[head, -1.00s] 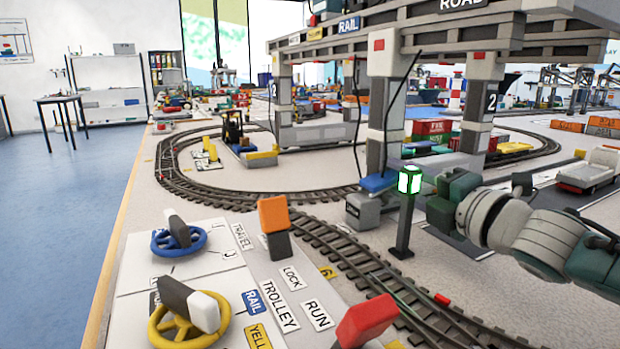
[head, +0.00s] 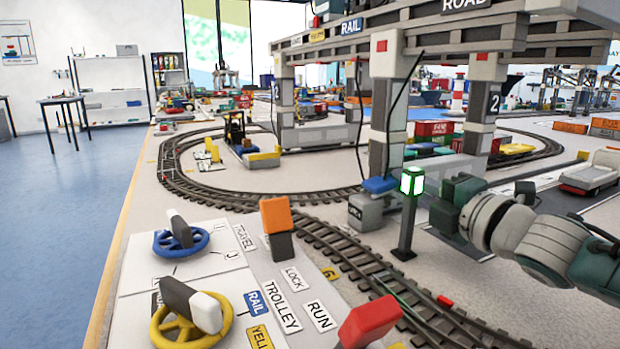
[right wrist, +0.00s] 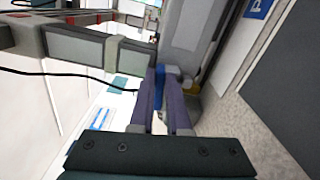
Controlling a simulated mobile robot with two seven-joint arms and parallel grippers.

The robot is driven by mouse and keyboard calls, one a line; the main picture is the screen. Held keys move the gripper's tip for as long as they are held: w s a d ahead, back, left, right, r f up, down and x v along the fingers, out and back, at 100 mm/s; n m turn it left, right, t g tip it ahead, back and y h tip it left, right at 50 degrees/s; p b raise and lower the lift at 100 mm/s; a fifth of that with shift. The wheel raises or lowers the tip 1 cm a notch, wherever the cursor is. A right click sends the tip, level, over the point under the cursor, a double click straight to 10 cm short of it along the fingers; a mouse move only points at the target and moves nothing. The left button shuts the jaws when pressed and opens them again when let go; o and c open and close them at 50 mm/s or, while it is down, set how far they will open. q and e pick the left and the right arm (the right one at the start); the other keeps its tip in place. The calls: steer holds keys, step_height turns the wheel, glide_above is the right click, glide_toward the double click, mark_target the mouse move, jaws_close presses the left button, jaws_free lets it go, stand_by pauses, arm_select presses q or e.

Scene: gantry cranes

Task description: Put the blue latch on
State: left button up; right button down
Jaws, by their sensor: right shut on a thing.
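My right gripper (head: 440,206) comes in from the right, beside the near leg of the gantry crane (head: 390,110). In the right wrist view its two fingers (right wrist: 160,84) are shut on a narrow blue piece, the blue latch (right wrist: 158,92). The fingers hide most of the latch, and a grey crane part (right wrist: 190,28) is close beyond it. In the head view a blue piece (head: 379,185) shows on the grey box (head: 366,211) at the leg's foot. I cannot tell whether it is the held latch. My left gripper is not in view.
A lamp post with a lit green lamp (head: 411,181) stands just in front of my right gripper. A curved rail track (head: 335,245) runs past it. The control panel with a blue wheel (head: 181,241), yellow wheel (head: 190,322), orange lever (head: 275,215) and red lever (head: 368,322) is at front left.

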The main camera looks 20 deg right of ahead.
steer(key=shift+d+f+m, duration=0.1)
steer(key=shift+f+m, duration=0.4)
steer(key=shift+m, duration=0.6)
steer(key=c, duration=1)
jaws_free()
steer(key=shift+o, duration=0.6)
steer(key=shift+f, duration=0.1)
